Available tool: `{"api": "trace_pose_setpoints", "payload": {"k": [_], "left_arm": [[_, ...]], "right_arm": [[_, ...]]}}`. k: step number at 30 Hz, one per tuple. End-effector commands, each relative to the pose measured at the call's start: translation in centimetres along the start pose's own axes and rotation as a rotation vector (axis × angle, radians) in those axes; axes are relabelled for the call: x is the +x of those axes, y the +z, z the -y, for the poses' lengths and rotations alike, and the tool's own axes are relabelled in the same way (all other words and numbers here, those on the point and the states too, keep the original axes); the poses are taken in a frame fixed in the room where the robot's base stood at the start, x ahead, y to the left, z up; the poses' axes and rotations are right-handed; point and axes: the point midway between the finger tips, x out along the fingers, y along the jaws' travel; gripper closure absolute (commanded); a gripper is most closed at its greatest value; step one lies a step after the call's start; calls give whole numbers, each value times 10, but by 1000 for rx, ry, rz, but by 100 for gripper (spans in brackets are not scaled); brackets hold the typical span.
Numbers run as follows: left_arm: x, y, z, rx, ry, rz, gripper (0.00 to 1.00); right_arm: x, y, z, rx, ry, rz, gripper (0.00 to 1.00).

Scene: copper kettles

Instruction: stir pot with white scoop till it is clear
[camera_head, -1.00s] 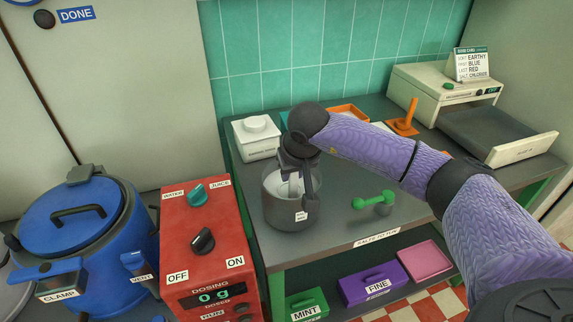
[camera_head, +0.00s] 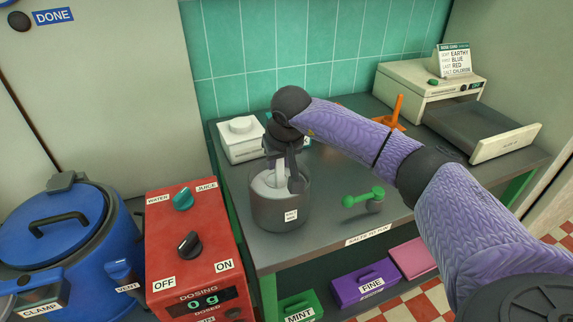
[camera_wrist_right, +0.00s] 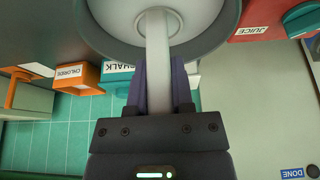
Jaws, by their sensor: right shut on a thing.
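My right gripper (camera_head: 284,168) is above the pot, fingers pointing down, shut on the white scoop (camera_head: 278,175). The scoop's lower end is down inside the pot mouth. In the right wrist view the white handle (camera_wrist_right: 157,60) stands between my dark fingers (camera_wrist_right: 160,85), with a round pale opening beyond. My left gripper is not in view.
The red dosing machine (camera_head: 190,245) and blue vessel (camera_head: 60,225) are left.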

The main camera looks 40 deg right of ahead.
Motion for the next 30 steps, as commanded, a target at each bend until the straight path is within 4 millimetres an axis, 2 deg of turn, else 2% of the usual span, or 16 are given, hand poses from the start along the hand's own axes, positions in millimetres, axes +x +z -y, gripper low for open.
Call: {"api": "trace_pose_setpoints", "payload": {"k": [4, 15, 25, 30], "left_arm": [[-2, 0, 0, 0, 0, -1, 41], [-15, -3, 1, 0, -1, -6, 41], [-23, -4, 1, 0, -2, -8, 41], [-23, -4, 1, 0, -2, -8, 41]], "right_arm": [[-1, 0, 3, -1, 1, 0, 100], [-8, 17, 21, 0, 1, -1, 100], [-14, 35, 3, 0, 2, 0, 100], [-14, 38, 1, 0, 1, 0, 100]]}}
